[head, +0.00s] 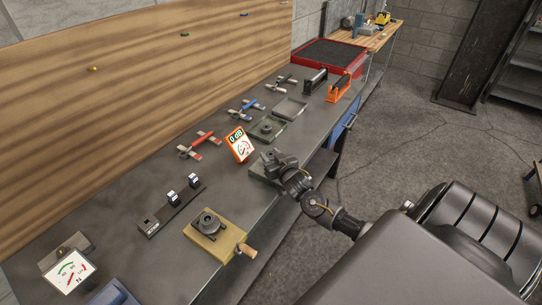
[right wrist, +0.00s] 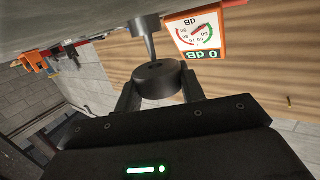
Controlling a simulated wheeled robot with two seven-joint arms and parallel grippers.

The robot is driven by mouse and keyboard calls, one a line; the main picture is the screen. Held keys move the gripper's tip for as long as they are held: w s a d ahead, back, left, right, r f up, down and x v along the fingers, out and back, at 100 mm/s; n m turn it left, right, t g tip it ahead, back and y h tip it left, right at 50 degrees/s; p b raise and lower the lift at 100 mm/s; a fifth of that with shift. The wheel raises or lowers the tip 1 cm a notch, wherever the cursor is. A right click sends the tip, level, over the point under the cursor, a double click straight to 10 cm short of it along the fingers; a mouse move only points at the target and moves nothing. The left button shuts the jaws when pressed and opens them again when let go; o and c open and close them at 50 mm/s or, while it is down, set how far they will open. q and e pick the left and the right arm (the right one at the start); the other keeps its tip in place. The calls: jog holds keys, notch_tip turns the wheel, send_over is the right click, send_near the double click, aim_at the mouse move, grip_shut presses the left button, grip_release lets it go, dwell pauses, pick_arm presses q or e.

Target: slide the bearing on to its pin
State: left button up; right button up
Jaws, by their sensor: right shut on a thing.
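My right gripper (head: 277,160) is over a grey base plate (head: 262,173) at the bench's front edge. In the right wrist view, which is upside down, its two fingers (right wrist: 158,92) are shut on the sides of a dark, round bearing (right wrist: 160,80). A grey pin (right wrist: 148,40) stands from the bench side, and its narrow end meets or overlaps the bearing's face. I cannot tell whether the pin tip is inside the bore. In the head view the gripper hides the bearing and pin. My left gripper is not in view.
An orange-framed dB meter (head: 239,145) stands close behind the gripper. A yellow block (head: 207,245) with a round dark part, a dark rail (head: 162,218) and a grey tray (head: 291,108) are on the bench. Red-handled (head: 197,146) and blue-handled tools (head: 246,108) lie towards the back.

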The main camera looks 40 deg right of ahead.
jog(key=shift+f+b, duration=0.9)
jog(key=shift+f, duration=0.6)
jog(key=o, duration=1.1)
jog(key=shift+o, duration=0.2)
jog(key=b+v, duration=0.2)
jog(key=v, duration=0.8)
jog(key=shift+f, duration=0.1)
jog(key=shift+s+a, duration=0.1)
jog(key=shift+s, duration=0.3)
